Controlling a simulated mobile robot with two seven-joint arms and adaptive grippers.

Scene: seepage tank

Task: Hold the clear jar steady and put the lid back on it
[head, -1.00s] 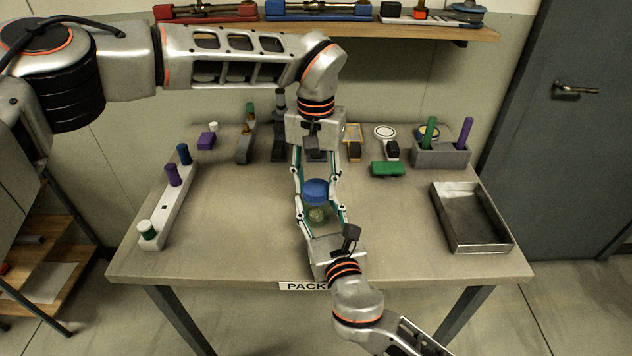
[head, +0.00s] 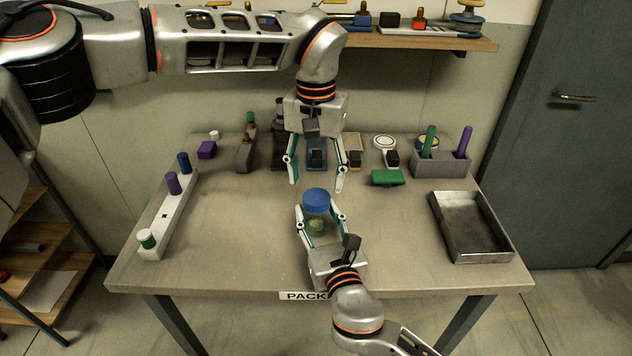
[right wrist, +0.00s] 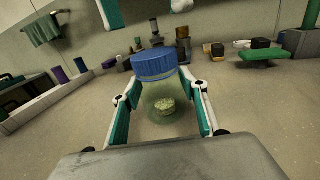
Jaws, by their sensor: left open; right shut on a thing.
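The clear jar (head: 318,228) stands near the middle of the table's front part, with a pale greenish lump inside it. The blue lid (head: 316,202) sits on top of the jar; in the right wrist view the lid (right wrist: 154,66) covers the mouth, and I cannot tell whether it is screwed tight. My right gripper (head: 319,214) is shut on the jar from the front, one finger on each side. My left gripper (head: 316,187) is open and empty just behind the lid, apart from it. Its fingertips show at the top of the right wrist view.
Several small items line the table's back. The table beside the jar is clear.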

